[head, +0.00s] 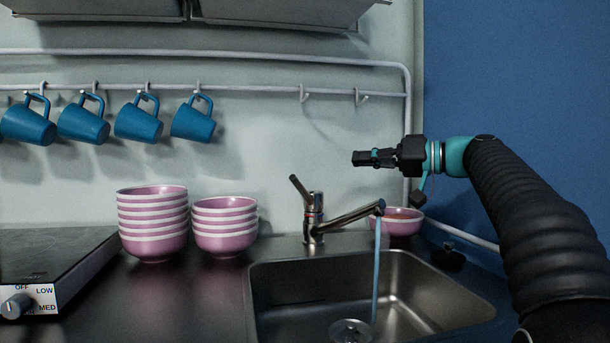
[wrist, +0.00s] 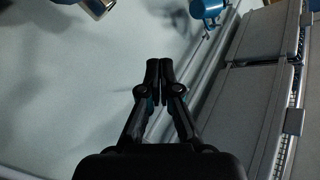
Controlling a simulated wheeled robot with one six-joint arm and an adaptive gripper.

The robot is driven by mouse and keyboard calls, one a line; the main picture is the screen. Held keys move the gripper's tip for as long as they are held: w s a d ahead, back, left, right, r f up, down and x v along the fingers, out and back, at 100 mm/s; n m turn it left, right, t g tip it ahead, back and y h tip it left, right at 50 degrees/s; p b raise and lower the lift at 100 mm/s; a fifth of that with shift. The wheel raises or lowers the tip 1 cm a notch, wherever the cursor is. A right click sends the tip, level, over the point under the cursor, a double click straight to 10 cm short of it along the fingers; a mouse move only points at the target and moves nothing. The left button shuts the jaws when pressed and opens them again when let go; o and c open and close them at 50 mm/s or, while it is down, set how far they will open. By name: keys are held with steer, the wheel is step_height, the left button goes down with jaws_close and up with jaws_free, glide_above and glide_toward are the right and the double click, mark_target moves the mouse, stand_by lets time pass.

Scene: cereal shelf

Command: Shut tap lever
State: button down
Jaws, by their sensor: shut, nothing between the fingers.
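The metal tap (head: 314,222) stands behind the sink, with its spout reaching right. Its lever (head: 300,189) is tilted up to the left above the tap body. A stream of water (head: 376,275) falls from the spout end into the sink (head: 262,275). My gripper (head: 357,158) is above and to the right of the lever, apart from it, pointing left. Its fingers are closed together and empty; they also show in the wrist view (wrist: 160,66). The tap lever cannot be clearly made out in the wrist view.
Several blue mugs (head: 140,122) hang from a rail (head: 250,89) at upper left. Stacks of pink bowls (head: 153,222) stand left of the tap; another bowl (head: 402,220) sits behind the spout. A hotplate (head: 45,265) is at far left. The space between gripper and lever looks clear.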

steer(key=p, duration=0.1)
glide_above(302, 191)
steer(key=w+d, duration=0.1)
steer(key=d, duration=0.3)
steer(key=shift+s+a+f+b, duration=0.1)
steer(key=shift+s+a+f, duration=0.2)
steer(key=shift+f, duration=0.3)
steer(key=shift+s+a+f+b, duration=0.15)
steer(key=shift+a+f, duration=0.2)
steer(key=shift+f, duration=0.2)
steer(key=shift+s+a+f+b, duration=0.1)
steer(key=shift+s+a+f, duration=0.2)
steer(key=shift+f, duration=0.3)
steer(key=b, duration=0.1)
steer(key=n+b, duration=0.1)
steer(key=b, duration=0.1)
steer(key=shift+s+a+f, duration=0.2)
steer(key=shift+s+f, duration=0.1)
steer(key=shift+f, duration=0.05)
